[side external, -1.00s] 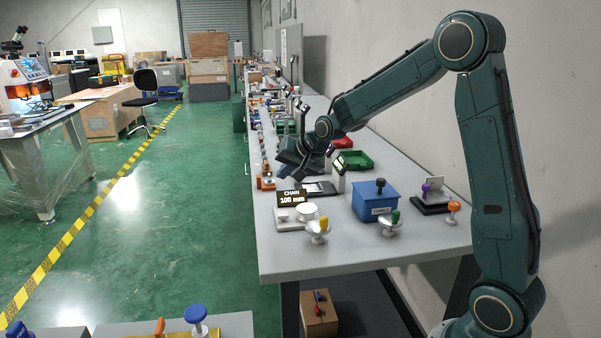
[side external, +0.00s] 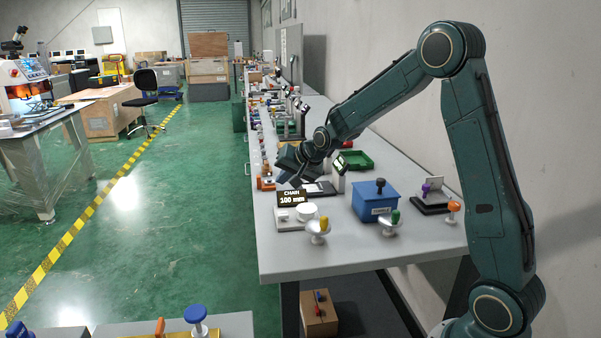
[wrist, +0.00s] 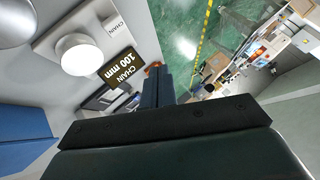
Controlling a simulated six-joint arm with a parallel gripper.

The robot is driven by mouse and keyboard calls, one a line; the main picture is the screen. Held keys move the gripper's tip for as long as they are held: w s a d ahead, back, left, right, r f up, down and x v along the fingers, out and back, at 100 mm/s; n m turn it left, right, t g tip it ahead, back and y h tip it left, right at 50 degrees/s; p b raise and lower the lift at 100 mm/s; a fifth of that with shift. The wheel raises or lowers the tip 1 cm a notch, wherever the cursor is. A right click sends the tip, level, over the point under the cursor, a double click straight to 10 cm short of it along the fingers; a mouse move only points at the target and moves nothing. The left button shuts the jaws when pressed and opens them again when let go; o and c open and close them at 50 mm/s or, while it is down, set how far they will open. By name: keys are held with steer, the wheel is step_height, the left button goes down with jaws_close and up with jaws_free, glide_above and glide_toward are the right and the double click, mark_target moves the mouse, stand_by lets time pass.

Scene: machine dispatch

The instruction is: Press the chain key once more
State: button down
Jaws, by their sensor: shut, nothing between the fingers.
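The chain key is a round white button (side external: 306,211) on a pale base (side external: 283,225) at the near left of the bench. Its black display (side external: 292,198) reads "CHAIN 100 mm". In the wrist view the button (wrist: 80,55) is at upper left, with the display (wrist: 119,69) beside it and a CHAIN label on the base. My gripper (side external: 283,178) is shut and empty, above the bench behind the display. In the wrist view my gripper (wrist: 157,72) points past the display's right side, apart from the button.
A blue box (side external: 375,203) stands right of the key. A green tray (side external: 356,160) lies behind. The bench's left edge is close to my gripper.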

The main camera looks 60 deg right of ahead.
mark_target(285, 215)
steer(key=shift+f, duration=3.8)
steer(key=shift+f, duration=1.05)
stand_by(0.4)
steer(key=shift+r, duration=1.05)
steer(key=shift+r, duration=0.15)
steer(key=shift+r, duration=2.35)
steer(key=shift+s+r, duration=0.1)
